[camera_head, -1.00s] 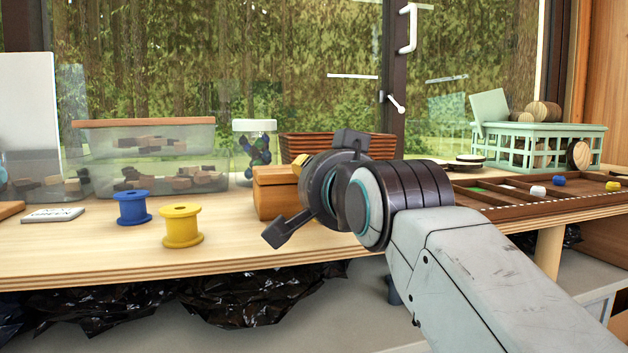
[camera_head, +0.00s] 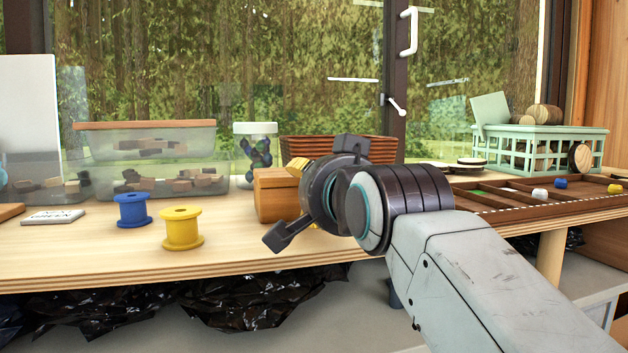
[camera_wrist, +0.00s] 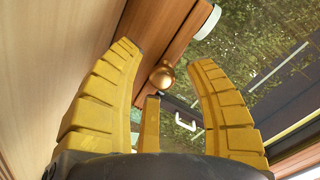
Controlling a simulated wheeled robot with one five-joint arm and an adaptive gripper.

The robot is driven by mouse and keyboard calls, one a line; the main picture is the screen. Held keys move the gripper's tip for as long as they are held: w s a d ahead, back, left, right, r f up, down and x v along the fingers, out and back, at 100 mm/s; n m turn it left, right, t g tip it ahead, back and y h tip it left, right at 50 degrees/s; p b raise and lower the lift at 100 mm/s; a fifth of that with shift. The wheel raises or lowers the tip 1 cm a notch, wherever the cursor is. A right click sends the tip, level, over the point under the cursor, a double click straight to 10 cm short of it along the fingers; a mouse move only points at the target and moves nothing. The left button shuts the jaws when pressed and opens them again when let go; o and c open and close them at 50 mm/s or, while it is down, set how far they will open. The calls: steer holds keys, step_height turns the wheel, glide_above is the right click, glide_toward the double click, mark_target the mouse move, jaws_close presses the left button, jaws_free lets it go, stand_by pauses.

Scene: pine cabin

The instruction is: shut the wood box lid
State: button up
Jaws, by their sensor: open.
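The wood box (camera_head: 275,194) is orange-brown and stands on the bench, left of and partly behind my gripper (camera_head: 306,194). A horizontal seam runs below its top; its right side is hidden. In the head view the lid looks low, but I cannot tell whether it is fully shut. In the wrist view my gripper (camera_wrist: 163,58) has its yellow fingers spread with nothing held. A round brass knob (camera_wrist: 163,78) shows between the fingers on the brown wood of the box (camera_wrist: 178,45); I see no clear contact.
A blue spool (camera_head: 132,210) and a yellow spool (camera_head: 182,229) stand on the bench to the left. Clear bins (camera_head: 160,178) and a white-lidded jar (camera_head: 256,150) are behind. A sorting tray (camera_head: 520,203) and green crate (camera_head: 540,150) lie right. The bench front is clear.

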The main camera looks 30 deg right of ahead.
steer(key=shift+r, duration=0.15)
step_height(320, 180, up, 10)
stand_by(0.9)
stand_by(0.4)
